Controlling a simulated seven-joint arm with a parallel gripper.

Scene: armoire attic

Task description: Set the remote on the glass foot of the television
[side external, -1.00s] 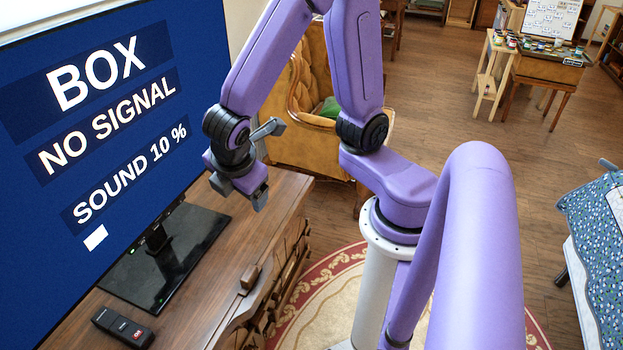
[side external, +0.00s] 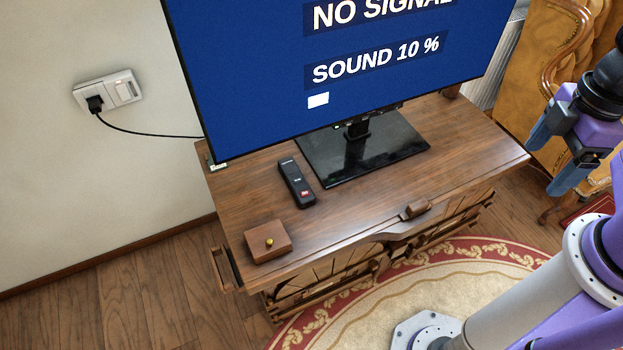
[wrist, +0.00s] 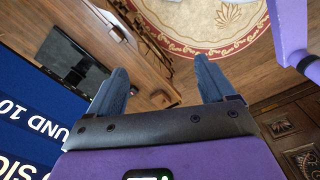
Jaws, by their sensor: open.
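The black remote (side external: 296,182) with a red button lies flat on the wooden cabinet top, left of the television's glass foot and apart from it. The dark glossy glass foot (side external: 385,155) stands on the cabinet under the television (side external: 385,60) and is bare. The foot also shows at the upper left of the wrist view (wrist: 70,65). My gripper (side external: 547,163) is open and empty, off the cabinet's right end. In the wrist view my gripper (wrist: 160,70) has nothing between its blue-grey fingers. The remote does not show in the wrist view.
The wooden cabinet (side external: 235,195) carries a small wooden block with a brass knob (side external: 268,243) near its front left corner. A socket with a plug (side external: 108,92) is on the left wall. A carved chair (side external: 545,60) stands behind my gripper. The cabinet top right of the foot is clear.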

